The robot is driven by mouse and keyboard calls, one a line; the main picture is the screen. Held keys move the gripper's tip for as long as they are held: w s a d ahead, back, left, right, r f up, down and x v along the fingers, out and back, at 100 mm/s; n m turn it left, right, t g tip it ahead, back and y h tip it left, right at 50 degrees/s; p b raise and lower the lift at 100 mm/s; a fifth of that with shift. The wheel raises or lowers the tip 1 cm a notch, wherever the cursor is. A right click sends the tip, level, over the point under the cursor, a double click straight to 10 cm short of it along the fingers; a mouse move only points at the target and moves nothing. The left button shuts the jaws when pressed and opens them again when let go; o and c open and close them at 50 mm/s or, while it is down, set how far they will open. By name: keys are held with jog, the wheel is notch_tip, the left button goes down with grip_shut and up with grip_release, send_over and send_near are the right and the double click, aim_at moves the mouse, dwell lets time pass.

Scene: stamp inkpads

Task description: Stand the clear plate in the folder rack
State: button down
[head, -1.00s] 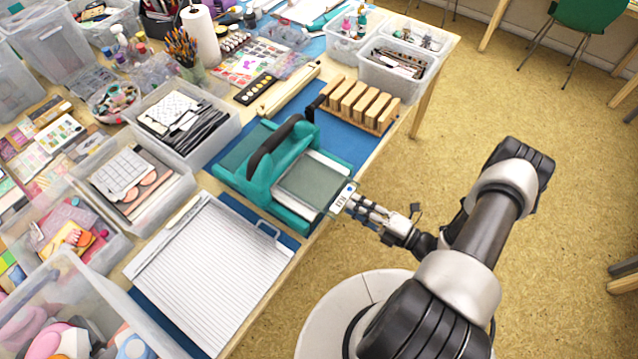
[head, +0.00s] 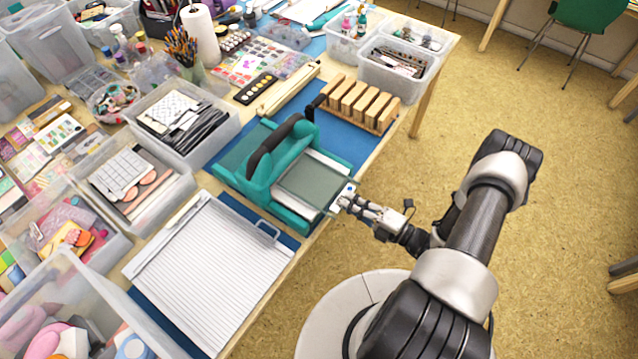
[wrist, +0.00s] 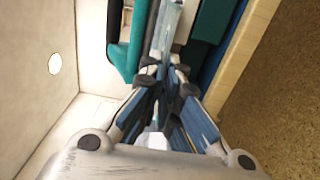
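The clear plate (head: 313,184) lies flat on the bed of the teal press (head: 262,168), with its right end sticking out toward the table's front edge. My gripper (head: 343,199) is at that protruding end. In the wrist view my gripper's fingers (wrist: 163,68) are close together, with the plate (wrist: 168,30) seen nearly edge-on between them. The fingers appear shut on the plate. The wooden folder rack (head: 360,104) stands behind the press, near the table's front edge, and its upright slots look empty.
A white ridged board (head: 210,268) lies left of the press. Clear bins (head: 185,118) line the table behind. Blue mat (head: 338,140) shows between press and rack. The floor right of the table is open.

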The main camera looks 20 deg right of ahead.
jog(key=shift+r, duration=0.1)
jog(key=shift+s+d+r+p, duration=0.25)
jog(key=shift+r+p, duration=0.15)
jog(key=shift+r, duration=0.15)
jog(key=shift+s+d+r+p, duration=0.15)
jog(key=shift+s+r+p, duration=0.15)
jog(key=shift+r, duration=0.2)
jog(key=shift+w, duration=0.1)
jog(key=s+d+r, duration=0.3)
jog(key=s+d, duration=0.3)
jog(key=s, duration=0.2)
jog(key=s+d+r+p, duration=0.1)
jog(key=s+d+r, duration=0.3)
jog(key=s+d, duration=0.2)
jog(key=shift+s+d, duration=0.15)
jog(key=shift+s, duration=0.75)
